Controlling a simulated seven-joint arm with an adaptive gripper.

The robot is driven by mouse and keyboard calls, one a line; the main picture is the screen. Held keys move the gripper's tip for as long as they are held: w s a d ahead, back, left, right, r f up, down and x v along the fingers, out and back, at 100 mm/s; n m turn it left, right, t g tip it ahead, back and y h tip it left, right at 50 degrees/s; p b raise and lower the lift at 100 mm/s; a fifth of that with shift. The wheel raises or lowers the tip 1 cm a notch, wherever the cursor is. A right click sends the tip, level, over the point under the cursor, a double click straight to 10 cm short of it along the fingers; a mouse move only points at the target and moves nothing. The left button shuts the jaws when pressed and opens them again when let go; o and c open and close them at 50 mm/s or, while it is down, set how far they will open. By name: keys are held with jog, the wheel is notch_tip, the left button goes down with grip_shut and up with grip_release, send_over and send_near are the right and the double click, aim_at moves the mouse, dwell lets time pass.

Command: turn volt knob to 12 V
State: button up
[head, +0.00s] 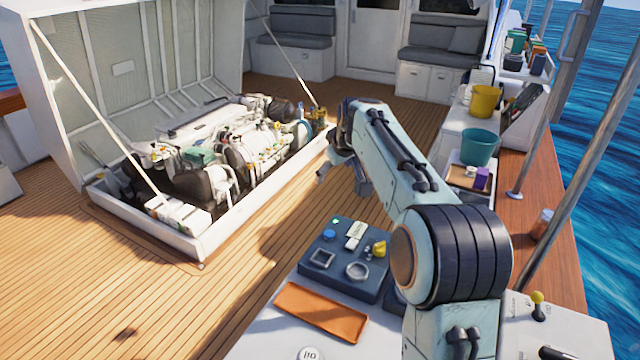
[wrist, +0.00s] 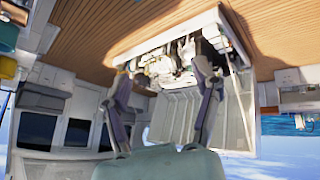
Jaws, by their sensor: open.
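I cannot make out a volt knob or any 12 V mark in either view. My gripper (head: 342,182) hangs from the raised arm in the head view, above the deck between the engine hatch and the dark blue tray. In the wrist view my gripper (wrist: 163,75) shows two spread fingers with nothing between them. The open engine hatch (head: 212,238) holds the engine (head: 245,150), with several small coloured parts on it. The engine also shows in the wrist view (wrist: 165,62), upside down and beyond the fingertips.
A dark blue tray (head: 314,278) with small items and an orange tray (head: 320,312) lie on the near bench. Yellow (head: 486,101) and teal (head: 480,147) buckets stand at right. Open deck (head: 150,310) lies at left.

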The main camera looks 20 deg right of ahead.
jog(key=w+d+f+m, duration=0.2)
jog(key=w+d+f, duration=0.1)
jog(key=d+f, duration=0.7)
jog(key=m+g, duration=0.2)
jog(key=g, duration=0.1)
send_near(381, 245)
jog(key=shift+y, duration=0.3)
jog(key=x, duration=0.4)
jog(key=shift+d+f, duration=0.35)
jog(key=shift+t, duration=0.3)
jog(key=x, duration=0.6)
jog(key=shift+c, duration=0.3)
jog(key=c, duration=1.1)
